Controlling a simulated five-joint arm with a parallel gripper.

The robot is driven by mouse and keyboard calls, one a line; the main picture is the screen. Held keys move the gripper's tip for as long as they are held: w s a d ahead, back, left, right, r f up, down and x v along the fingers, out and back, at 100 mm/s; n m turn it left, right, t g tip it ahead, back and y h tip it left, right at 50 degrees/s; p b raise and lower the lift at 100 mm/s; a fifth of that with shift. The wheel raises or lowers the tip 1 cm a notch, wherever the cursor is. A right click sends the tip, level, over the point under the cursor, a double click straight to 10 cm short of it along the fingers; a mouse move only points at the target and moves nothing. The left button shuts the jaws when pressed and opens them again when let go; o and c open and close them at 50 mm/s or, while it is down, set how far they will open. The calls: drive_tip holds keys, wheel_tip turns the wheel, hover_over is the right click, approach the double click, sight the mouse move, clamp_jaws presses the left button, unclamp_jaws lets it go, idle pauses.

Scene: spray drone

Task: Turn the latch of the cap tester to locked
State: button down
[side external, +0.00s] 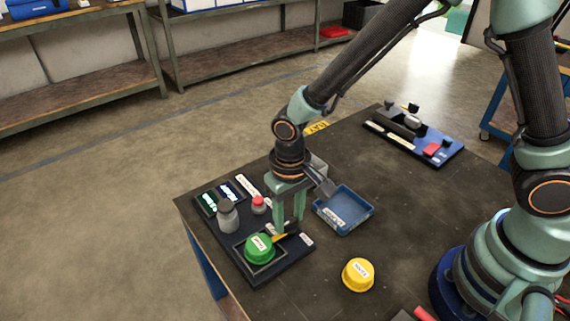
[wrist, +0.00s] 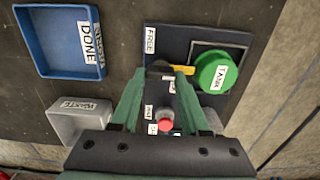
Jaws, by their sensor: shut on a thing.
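The cap tester (side external: 284,268) is a dark board at the table's left corner. It carries a green cap labelled TANK (side external: 260,247) in a square dark seat; the cap also shows in the wrist view (wrist: 212,72). The latch, dark with a yellow end (wrist: 183,69), sits beside the cap, the yellow end pointing toward it. A FREE label (wrist: 151,40) is near the latch; a smaller label on its other side is unreadable. My gripper (side external: 288,228) points down and is shut on the latch; its fingers (wrist: 163,74) partly hide the latch.
The tester also bears a red button (side external: 258,203), a grey knob (side external: 227,214) and small screens (side external: 218,196). A blue tray (side external: 345,210) and a grey bin (wrist: 80,120) stand close by. A yellow cap (side external: 358,274) lies in front; a blue tool board (side external: 414,138) lies behind.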

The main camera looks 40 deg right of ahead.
drive_tip(key=shift+c, duration=2)
unclamp_jaws()
drive_tip(key=shift+r, duration=0.1)
wheel_tip(320, 180, up, 12)
drive_tip(key=s+d+r+t, duration=0.2)
drive_tip(key=d+r, duration=0.2)
drive_tip(key=d, duration=0.5)
drive_tip(key=s+d+r+t, duration=0.2)
drive_tip(key=d+r, duration=0.3)
drive_tip(key=d, duration=0.4)
drive_tip(key=shift+s+t, duration=0.2)
drive_tip(key=shift+t, duration=0.6)
